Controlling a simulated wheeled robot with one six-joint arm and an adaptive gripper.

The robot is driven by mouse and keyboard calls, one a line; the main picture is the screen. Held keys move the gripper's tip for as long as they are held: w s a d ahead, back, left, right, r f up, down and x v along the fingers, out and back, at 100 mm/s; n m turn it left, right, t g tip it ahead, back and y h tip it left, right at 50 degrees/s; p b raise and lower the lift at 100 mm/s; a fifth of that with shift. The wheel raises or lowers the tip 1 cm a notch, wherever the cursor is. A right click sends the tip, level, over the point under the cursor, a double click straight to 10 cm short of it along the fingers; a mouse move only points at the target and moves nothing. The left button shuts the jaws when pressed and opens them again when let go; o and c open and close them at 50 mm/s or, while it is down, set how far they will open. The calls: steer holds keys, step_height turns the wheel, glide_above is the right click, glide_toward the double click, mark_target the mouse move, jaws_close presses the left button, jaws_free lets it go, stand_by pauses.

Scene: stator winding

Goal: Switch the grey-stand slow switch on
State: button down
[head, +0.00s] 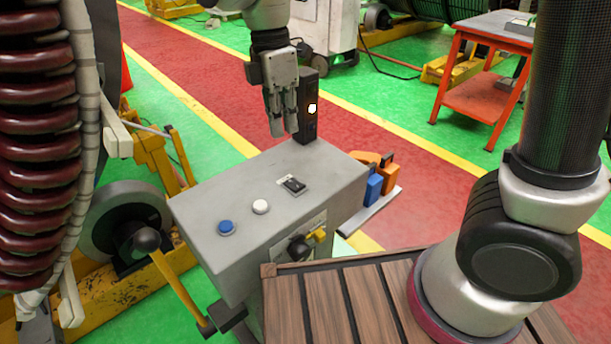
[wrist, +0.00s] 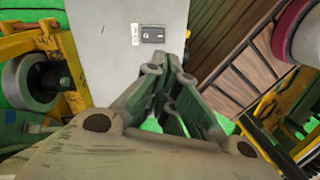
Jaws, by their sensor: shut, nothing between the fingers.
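The grey stand (head: 262,177) is in the middle of the head view. Its top carries a small dark rocker switch (head: 293,185) beside a white label, which looks like the slow switch. The switch also shows in the wrist view (wrist: 153,35), at the top, just beyond my fingertips. Its rocker position is too small to tell for sure. My gripper (head: 284,132) points down over the far edge of the stand, beyond the switch in the head view. It is shut and empty, and appears apart from the switch.
A blue button (head: 227,227) and a white button (head: 261,207) sit left of the switch. A black box with a lit face (head: 307,108) stands at the stand's back corner, close to my gripper. A dark knob (head: 299,248) is on the front. A slatted wooden top (head: 330,295) lies in front.

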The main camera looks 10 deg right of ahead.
mark_target(295, 189)
steer(key=n, duration=0.3)
steer(key=shift+r, duration=0.2)
steer(key=shift+d+f, duration=0.1)
steer(key=f, duration=0.4)
steer(key=s+f, duration=0.1)
steer(key=f, duration=0.4)
steer(key=d+f, duration=0.1)
steer(key=f, duration=0.3)
steer(key=shift+s+f, duration=0.15)
steer(key=shift+s, duration=0.15)
steer(key=shift+f, duration=0.2)
steer(key=shift+s+d+f, duration=0.1)
steer(key=shift+s+f, duration=0.05)
steer(key=shift+f, duration=0.2)
